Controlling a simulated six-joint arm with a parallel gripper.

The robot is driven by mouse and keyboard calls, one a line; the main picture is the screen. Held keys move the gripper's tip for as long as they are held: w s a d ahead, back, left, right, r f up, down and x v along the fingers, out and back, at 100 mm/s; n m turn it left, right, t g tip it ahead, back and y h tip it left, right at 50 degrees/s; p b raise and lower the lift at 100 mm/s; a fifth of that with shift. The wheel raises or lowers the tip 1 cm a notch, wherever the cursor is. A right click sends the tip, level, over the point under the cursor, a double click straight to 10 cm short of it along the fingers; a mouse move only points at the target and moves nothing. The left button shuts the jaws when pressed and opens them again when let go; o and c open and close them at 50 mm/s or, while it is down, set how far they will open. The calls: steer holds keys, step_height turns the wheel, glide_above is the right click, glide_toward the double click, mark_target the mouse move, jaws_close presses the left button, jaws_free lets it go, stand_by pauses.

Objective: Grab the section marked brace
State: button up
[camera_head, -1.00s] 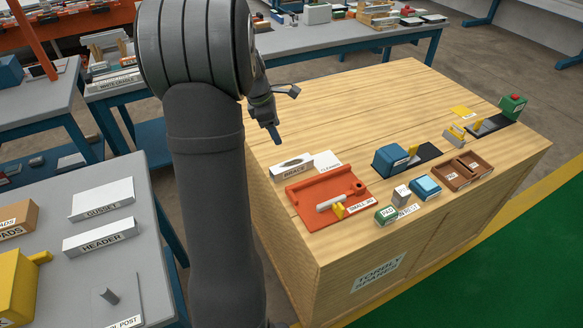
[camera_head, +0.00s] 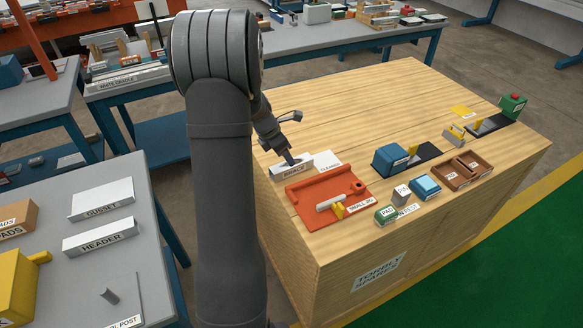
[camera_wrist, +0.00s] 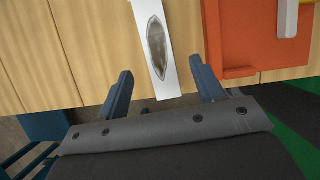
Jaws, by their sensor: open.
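The section marked brace (camera_head: 287,171) is a white block with a label on its front face. It stands on the wooden bench behind the orange jig tray. In the wrist view the brace (camera_wrist: 146,22) is a long white bar with a dark oval on its top. I cannot tell the height left between fingers and bar.
The orange tray (camera_head: 297,194) marked small jig is close beside the brace, holding a white cylinder (camera_head: 331,202). A white sheet marked cleared (camera_head: 328,159) lies beside the brace. A blue block (camera_head: 391,160) stands farther right. The bench's back is clear.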

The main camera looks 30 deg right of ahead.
steer(key=shift+x, duration=2.75)
steer(key=shift+d, duration=0.15)
steer(key=c, duration=1.2)
steer(key=shift+o, duration=0.2)
steer(key=shift+r, duration=0.15)
